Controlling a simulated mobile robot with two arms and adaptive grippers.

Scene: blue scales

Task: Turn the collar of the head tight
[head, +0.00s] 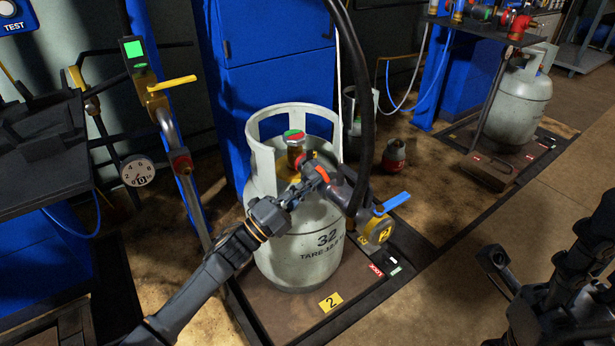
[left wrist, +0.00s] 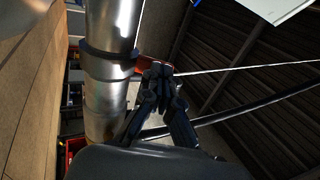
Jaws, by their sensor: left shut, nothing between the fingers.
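A grey gas cylinder (head: 298,250) marked 32 stands upright in the head view. Its valve (head: 294,140) has a red and green top inside the collar guard. The filling head (head: 352,196), with a blue lever (head: 393,202) and a black hose, is at the cylinder's right side. Its red-orange collar (head: 319,170) faces the valve. My left gripper (head: 308,184) is shut and empty, its tips close beside the collar; contact is unclear. In the left wrist view its closed tips (left wrist: 158,74) are in front of a red part (left wrist: 150,64). My right gripper (head: 497,270) is far right, empty-looking.
The cylinder stands on a scale platform (head: 275,318) with a yellow 2 tag. A pipe with a yellow lever (head: 171,84) rises at left, near my left arm. A second cylinder (head: 517,100) stands at the back right. Brown floor lies open at the right.

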